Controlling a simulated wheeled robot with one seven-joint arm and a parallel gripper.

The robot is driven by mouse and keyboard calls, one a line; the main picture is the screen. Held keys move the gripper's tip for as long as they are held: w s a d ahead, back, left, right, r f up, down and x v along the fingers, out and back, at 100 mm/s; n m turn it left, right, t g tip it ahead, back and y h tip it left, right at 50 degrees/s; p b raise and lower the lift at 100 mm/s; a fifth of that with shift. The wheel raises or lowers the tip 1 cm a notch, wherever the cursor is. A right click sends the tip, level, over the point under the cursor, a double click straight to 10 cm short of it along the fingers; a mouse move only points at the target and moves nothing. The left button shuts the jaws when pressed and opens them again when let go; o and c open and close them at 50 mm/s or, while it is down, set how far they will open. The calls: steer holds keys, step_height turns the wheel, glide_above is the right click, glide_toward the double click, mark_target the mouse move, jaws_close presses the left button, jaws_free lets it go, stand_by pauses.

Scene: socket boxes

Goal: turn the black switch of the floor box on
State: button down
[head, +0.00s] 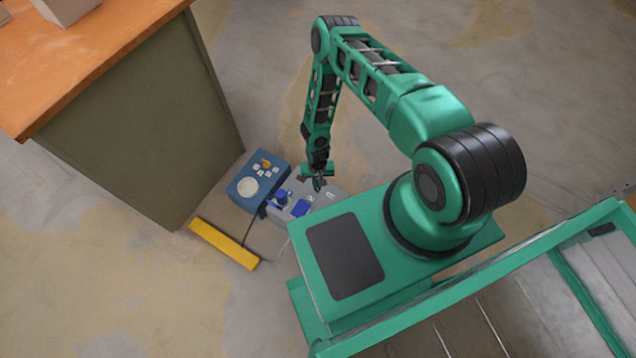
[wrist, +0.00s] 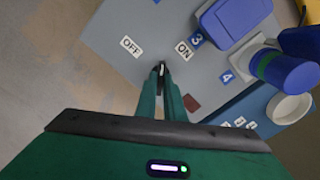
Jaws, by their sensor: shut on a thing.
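The grey floor box (head: 325,201) stands on the floor in the head view, below my arm. In the wrist view its grey face (wrist: 150,22) fills the upper middle, with an OFF label (wrist: 131,47) at left and an ON label (wrist: 184,50) at right. My gripper (wrist: 162,70) points down at the face between and just below the two labels. It also shows at the box in the head view (head: 318,184). Its fingers are closed together on the small black switch, which they mostly hide. I cannot tell which way the switch leans.
A blue box (head: 245,187) with a white round socket stands beside the grey box. Blue sockets, one with a plug (wrist: 287,72), sit right of the labels. A dark red patch (wrist: 192,103) lies near the fingers. A yellow bar (head: 224,243) and a cabinet (head: 150,120) are at left.

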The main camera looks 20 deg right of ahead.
steer(key=m, duration=0.4)
steer(key=shift+w+d, duration=0.1)
steer(key=shift+m, duration=1.7)
steer(key=shift+w, duration=0.1)
steer(key=c, duration=1.9)
jaws_free()
steer(key=shift+o, duration=0.2)
steer(key=shift+r, duration=0.1)
